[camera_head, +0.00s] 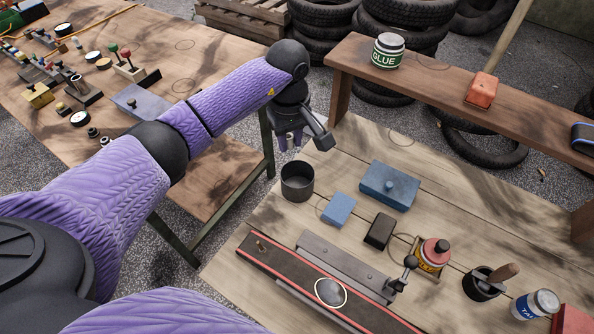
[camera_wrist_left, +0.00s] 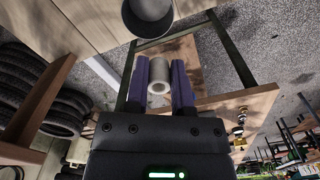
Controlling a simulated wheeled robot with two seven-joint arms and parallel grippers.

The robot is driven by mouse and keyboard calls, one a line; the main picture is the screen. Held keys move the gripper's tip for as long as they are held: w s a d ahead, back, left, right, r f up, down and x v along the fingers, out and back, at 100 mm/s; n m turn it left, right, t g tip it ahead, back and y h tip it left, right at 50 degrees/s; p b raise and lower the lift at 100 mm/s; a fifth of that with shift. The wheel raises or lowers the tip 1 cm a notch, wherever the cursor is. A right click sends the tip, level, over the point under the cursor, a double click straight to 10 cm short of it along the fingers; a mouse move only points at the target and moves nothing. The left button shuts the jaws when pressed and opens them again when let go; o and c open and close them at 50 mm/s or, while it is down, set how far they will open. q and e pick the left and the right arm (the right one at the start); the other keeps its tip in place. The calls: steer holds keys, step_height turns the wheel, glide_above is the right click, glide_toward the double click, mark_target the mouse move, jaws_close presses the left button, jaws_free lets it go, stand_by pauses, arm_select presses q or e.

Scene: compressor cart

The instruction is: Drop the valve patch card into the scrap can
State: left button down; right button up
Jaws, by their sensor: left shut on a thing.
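My left gripper (camera_head: 290,141) hangs just beyond the dark grey can (camera_head: 297,182) and above its level in the head view. The can stands open at the bench's left edge and also shows at the top of the left wrist view (camera_wrist_left: 150,12). In the left wrist view the gripper's purple fingers are shut on a pale, short, tube-like piece (camera_wrist_left: 158,82) with a round end. I cannot tell whether this piece is the valve patch card. A round dark patch with a white rim (camera_head: 330,292) lies on the red-edged black strip. My right gripper is not in view.
A blue box (camera_head: 390,186), a light blue block (camera_head: 339,209) and a black block (camera_head: 380,231) stand right of the can. A raised shelf (camera_head: 440,88) holds a glue tin (camera_head: 388,51). A gap separates this bench from the cluttered left table (camera_head: 205,70).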

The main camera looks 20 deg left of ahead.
mark_target(292, 149)
arm_select(q)
steer(key=f+b, duration=0.1)
steer(key=f, duration=0.1)
steer(key=f+b, duration=0.1)
steer(key=f, duration=0.1)
steer(key=shift+s+d+f+b, duration=0.1)
steer(key=shift+d+f+b, duration=0.1)
steer(key=shift+f+b, duration=0.15)
steer(key=shift+f, duration=0.4)
steer(key=shift+c, duration=2)
jaws_free()
step_height(292, 149, up, 10)
steer(key=shift+a+r+p, duration=0.1)
steer(key=shift+p, duration=0.7)
